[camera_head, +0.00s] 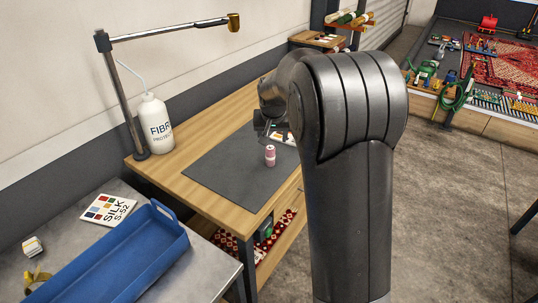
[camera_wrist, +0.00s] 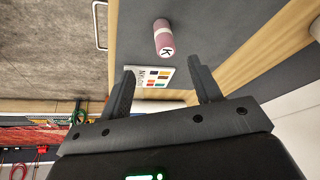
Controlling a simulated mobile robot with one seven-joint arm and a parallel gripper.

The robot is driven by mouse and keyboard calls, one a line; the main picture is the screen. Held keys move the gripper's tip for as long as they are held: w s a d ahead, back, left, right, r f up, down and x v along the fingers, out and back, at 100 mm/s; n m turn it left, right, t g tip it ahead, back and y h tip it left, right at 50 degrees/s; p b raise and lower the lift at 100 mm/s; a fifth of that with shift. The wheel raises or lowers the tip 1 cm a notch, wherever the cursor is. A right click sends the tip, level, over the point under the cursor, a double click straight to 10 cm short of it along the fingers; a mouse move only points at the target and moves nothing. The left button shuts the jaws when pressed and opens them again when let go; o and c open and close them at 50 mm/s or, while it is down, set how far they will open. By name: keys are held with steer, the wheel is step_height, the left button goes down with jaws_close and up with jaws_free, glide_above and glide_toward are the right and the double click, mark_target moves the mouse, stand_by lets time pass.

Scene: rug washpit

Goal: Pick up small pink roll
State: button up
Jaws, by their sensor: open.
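The small pink roll (camera_head: 270,156) stands upright on the dark grey mat (camera_head: 222,172) on the wooden bench, close to the bench's right edge. In the wrist view the pink roll (camera_wrist: 163,36) shows a white end marked with a dark K, and it lies beyond the fingertips, apart from them. My gripper (camera_wrist: 160,78) is open, with nothing between its two dark fingers. In the head view my arm covers part of the bench, and my gripper (camera_head: 264,122) is partly hidden behind the arm, just past the roll.
A colour card (camera_wrist: 154,77) lies on the mat near the roll. A blue tray (camera_head: 120,262) is on the metal table in front. The mat around the roll is mostly clear.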

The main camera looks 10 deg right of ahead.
glide_above(270, 148)
steer(key=s, duration=0.2)
step_height(270, 148, down, 5)
steer(key=x, duration=0.4)
steer(key=shift+a+f, duration=0.2)
steer(key=shift+f, duration=0.2)
steer(key=shift+s+x, duration=0.15)
steer(key=shift+x, duration=1.2)
steer(key=shift+s+x, duration=0.1)
steer(key=shift+x, duration=1.2)
steer(key=shift+f, duration=0.1)
steer(key=shift+c, duration=0.5)
steer(key=c, duration=1)
steer(key=shift+o, duration=0.2)
